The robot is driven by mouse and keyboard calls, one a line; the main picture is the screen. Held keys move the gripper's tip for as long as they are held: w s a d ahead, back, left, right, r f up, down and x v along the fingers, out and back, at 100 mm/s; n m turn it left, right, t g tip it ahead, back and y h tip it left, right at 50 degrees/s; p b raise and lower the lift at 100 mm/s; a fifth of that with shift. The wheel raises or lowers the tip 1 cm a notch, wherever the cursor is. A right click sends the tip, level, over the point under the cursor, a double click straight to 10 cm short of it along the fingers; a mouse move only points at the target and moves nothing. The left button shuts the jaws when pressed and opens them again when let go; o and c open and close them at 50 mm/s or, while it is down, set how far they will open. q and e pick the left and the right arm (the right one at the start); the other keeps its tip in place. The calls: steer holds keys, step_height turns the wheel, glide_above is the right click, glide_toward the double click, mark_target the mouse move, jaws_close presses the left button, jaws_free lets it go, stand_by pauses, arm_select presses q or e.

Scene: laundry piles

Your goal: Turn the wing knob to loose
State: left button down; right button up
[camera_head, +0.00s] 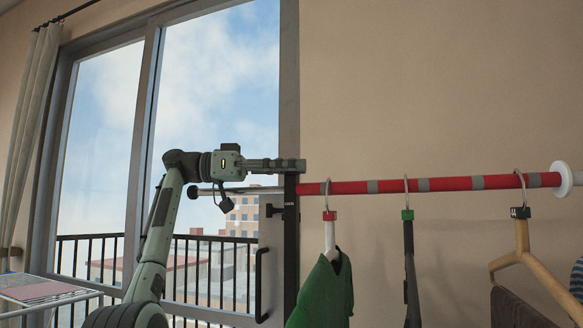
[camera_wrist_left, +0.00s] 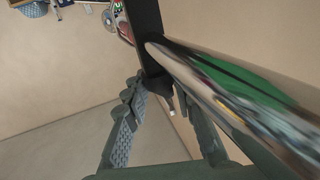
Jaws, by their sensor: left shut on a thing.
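A black T-shaped wing knob (camera_head: 271,210) sticks out from the left side of the black post (camera_head: 291,245), beside a small label. My left gripper (camera_head: 297,165) comes in from the left, level, above the knob and across the top of the post. In the left wrist view the post (camera_wrist_left: 148,35) runs down to the fingers, and a dark piece at its end sits between my left gripper's pads (camera_wrist_left: 165,110). The gripper is shut on this end; its exact contact is partly hidden. My right gripper is not in view.
A metal rod (camera_head: 235,190) passes just under my gripper and joins a red rail (camera_head: 345,187) running right. Hangers with a green garment (camera_head: 325,290) and other clothes hang from it. A glass door is behind; a drying rack (camera_head: 50,300) stands at lower left.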

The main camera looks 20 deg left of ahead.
arm_select(q)
steer(key=shift+f+m+g, duration=0.15)
steer(key=shift+m+g, duration=0.25)
steer(key=shift+g, duration=0.2)
steer(key=c, duration=1.2)
jaws_free()
steer(key=shift+v, duration=6)
